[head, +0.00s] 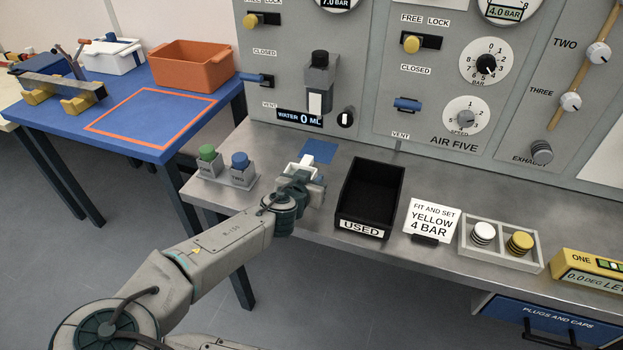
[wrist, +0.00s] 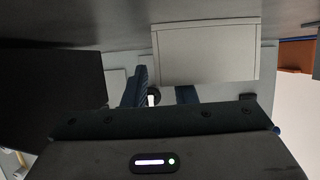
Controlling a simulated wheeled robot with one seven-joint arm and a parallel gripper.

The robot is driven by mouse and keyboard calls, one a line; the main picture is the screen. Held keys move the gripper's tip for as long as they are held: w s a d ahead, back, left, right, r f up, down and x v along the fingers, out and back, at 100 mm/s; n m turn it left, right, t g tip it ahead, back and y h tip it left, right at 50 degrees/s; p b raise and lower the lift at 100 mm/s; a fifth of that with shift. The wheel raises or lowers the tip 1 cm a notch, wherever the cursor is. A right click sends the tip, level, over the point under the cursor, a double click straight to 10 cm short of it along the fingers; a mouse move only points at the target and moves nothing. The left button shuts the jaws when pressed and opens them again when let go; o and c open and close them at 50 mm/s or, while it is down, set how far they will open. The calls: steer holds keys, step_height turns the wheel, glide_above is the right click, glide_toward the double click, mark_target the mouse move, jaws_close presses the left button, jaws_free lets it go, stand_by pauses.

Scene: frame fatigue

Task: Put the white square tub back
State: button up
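The white square tub (head: 306,167) is at the end of my arm in the head view, over the bench, just in front of a blue square (head: 319,151). In the wrist view the tub (wrist: 206,53) shows as a large pale square close to my fingers. My gripper (head: 300,184) is right at the tub. In the wrist view its two fingers (wrist: 165,90) stand apart. One is beside the tub's left edge, and the other is partly hidden by the tub. I cannot tell whether they press on it.
A green-topped and a blue-topped plug stand in a grey holder (head: 224,176) to the left. A black USED bin (head: 356,224) is close on the right. The control panel rises behind. An orange tub (head: 190,66) and an orange-outlined area (head: 150,118) are on the blue table.

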steer(key=shift+r, duration=0.15)
steer(key=p+v, duration=0.1)
steer(key=v, duration=1.1)
stand_by(0.4)
